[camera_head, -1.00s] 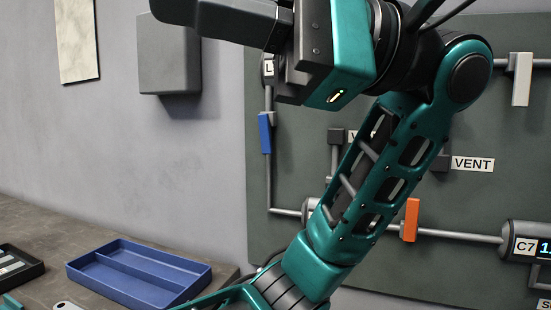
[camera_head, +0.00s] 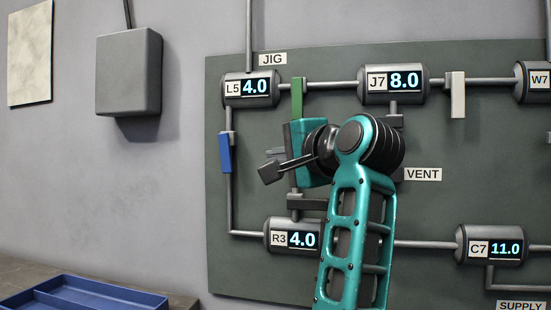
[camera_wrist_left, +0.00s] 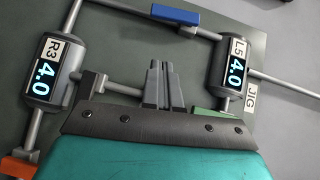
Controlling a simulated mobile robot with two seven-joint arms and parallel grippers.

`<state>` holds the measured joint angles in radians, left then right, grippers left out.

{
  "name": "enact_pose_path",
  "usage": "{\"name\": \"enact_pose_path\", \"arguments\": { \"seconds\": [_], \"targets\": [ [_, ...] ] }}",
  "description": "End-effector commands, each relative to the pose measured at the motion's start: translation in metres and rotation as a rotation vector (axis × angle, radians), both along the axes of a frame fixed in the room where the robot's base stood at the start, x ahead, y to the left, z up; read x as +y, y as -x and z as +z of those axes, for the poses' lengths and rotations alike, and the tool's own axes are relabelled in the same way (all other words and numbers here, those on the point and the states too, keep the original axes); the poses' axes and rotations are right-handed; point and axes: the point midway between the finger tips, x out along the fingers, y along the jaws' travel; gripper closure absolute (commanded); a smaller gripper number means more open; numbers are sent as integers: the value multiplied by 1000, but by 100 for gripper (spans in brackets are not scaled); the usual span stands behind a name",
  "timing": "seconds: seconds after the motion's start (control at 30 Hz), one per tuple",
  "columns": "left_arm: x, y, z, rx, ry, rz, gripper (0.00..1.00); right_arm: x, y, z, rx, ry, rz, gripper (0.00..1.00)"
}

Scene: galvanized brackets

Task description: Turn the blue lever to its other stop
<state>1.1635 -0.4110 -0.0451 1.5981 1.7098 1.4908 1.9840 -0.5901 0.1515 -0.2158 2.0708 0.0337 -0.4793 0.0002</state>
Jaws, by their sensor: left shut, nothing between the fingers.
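The blue lever (camera_head: 225,153) is on the upright pipe at the left of the panel. Its handle hangs down, in line with the pipe. In the left wrist view the blue lever (camera_wrist_left: 176,16) lies beyond the fingertips, along its pipe. My left gripper (camera_head: 275,152) is to the right of the lever, pointing left toward it, with a gap between. In the left wrist view my left gripper (camera_wrist_left: 157,68) is shut and empty, its two fingers together. My right gripper is not in view.
A green lever (camera_head: 297,97) is close to my left gripper, and a white lever (camera_head: 457,95) is further right. An orange lever (camera_wrist_left: 18,166) shows at the wrist view's edge. A grey wall box (camera_head: 128,72) and a blue tray (camera_head: 85,293) are at the left.

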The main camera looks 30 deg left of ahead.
Motion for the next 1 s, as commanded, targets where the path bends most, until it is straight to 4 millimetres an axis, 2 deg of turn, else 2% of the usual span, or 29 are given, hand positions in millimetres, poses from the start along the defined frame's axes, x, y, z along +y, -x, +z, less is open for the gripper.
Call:
{"name": "enact_pose_path", "arguments": {
  "seconds": [0.1,0.3,0.5,0.7,1.0],
  "targets": [
    [24,-14,-2,2,-2,5,100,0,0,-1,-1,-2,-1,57],
    [60,-35,-5,1,-5,6,100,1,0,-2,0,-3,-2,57],
    [87,-28,-9,-1,-3,5,100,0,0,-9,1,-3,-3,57],
    [96,-25,-10,0,-4,3,100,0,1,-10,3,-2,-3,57],
    [96,-25,-10,1,-3,3,100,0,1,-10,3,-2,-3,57]
  ]
}}
